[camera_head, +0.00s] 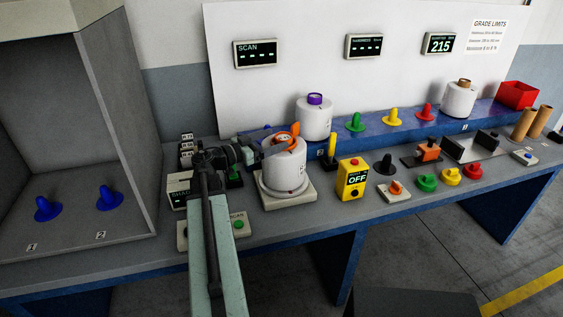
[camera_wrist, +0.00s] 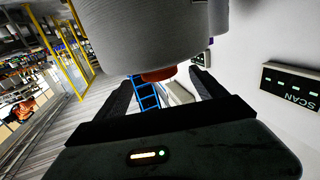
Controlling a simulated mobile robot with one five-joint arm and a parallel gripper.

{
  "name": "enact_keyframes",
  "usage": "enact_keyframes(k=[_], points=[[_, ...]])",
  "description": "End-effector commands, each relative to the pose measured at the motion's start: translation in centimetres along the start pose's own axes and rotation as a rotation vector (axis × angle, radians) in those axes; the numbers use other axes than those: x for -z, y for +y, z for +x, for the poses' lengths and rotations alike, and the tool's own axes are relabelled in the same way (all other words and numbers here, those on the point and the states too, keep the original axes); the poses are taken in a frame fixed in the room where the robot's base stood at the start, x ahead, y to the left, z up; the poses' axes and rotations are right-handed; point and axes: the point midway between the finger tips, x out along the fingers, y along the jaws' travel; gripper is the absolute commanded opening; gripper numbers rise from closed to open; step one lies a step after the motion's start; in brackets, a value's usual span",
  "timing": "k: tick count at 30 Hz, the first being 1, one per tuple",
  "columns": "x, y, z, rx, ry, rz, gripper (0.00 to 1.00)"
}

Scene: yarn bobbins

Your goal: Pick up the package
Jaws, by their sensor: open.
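A white yarn package (camera_head: 285,165) with an orange core stands upright on a pale square plate (camera_head: 266,197) on the bench. My gripper (camera_head: 276,137) is at the top of this package, beside its orange core. In the wrist view, the white package (camera_wrist: 155,35) fills the top of the picture. Its orange core end (camera_wrist: 160,75) shows between my two open, dark fingers. I cannot tell whether either finger touches the core. Two more white packages stand on the blue shelf, one with a purple core (camera_head: 314,119) and one with a brown core (camera_head: 459,101).
A yellow OFF box (camera_head: 352,180) stands right of the plate. Coloured pegs, including a green one (camera_head: 427,183), line the bench and shelf. A grey cabinet with blue pegs (camera_head: 109,198) is at left. A red bin (camera_head: 517,95) is at far right.

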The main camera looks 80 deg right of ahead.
Motion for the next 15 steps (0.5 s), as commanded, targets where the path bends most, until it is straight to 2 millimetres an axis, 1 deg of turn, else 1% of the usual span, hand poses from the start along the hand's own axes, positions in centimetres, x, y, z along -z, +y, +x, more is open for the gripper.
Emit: enact_keyframes(k=[2, 4, 12, 15], points=[[0.0, -0.1, 0.0, 0.002, 0.000, 0.000, 0.81], [-0.1, -0.1, 0.5, 0.003, -0.001, -0.001, 0.81], [-0.3, -0.1, 4.8, 0.003, -0.001, -0.001, 0.81], [-0.3, -0.1, 5.0, 0.005, -0.001, -0.001, 0.81]])
